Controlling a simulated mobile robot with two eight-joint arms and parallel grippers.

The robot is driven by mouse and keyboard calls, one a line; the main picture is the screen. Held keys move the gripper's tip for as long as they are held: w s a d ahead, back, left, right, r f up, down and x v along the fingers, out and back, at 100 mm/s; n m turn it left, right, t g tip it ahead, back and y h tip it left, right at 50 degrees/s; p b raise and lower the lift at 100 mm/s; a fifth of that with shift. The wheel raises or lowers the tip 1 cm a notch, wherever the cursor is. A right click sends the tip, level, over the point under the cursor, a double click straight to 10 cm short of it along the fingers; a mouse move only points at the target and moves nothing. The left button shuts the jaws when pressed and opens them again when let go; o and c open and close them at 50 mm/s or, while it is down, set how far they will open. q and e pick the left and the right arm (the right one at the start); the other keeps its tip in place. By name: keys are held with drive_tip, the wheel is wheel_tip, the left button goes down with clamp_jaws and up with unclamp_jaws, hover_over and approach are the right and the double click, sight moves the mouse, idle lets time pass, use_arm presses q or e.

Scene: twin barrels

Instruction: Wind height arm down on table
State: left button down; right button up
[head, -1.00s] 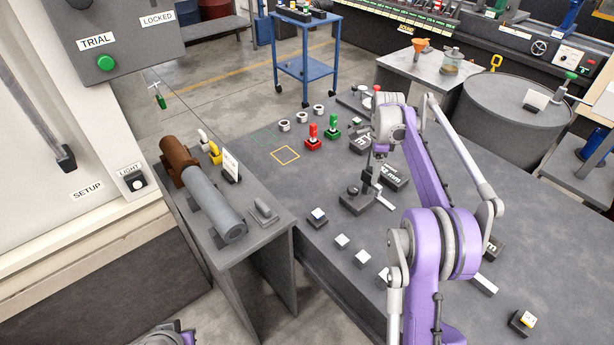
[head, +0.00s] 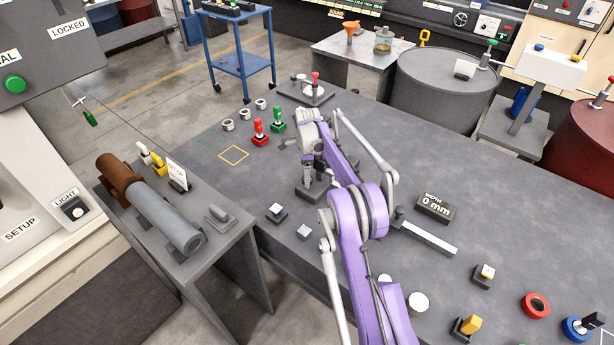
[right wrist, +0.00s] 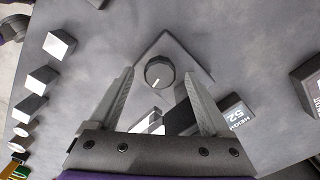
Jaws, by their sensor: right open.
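My right gripper (head: 308,180) is open and empty, pointing down over a dark block (head: 312,194) on the table. In the right wrist view the two fingertips (right wrist: 158,78) stand either side of a round dark knob (right wrist: 159,72) with a white mark, on a grey square base (right wrist: 190,50). I cannot tell whether they touch it. A dark height display (right wrist: 236,116) reading 52 is partly behind the right finger. A pale bar (right wrist: 151,123) shows between the fingers; I cannot tell if it is the height arm. My right arm hides this area in the head view.
A width display (head: 436,207) reads 0 mm, beside a long bar (head: 430,238). Red (head: 260,132) and green (head: 278,119) handled pieces stand behind the gripper. Small blocks (head: 277,212) line the near edge.

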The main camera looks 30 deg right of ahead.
drive_tip(key=shift+f, duration=0.5)
clamp_jaws()
drive_tip(key=shift+n, duration=0.4)
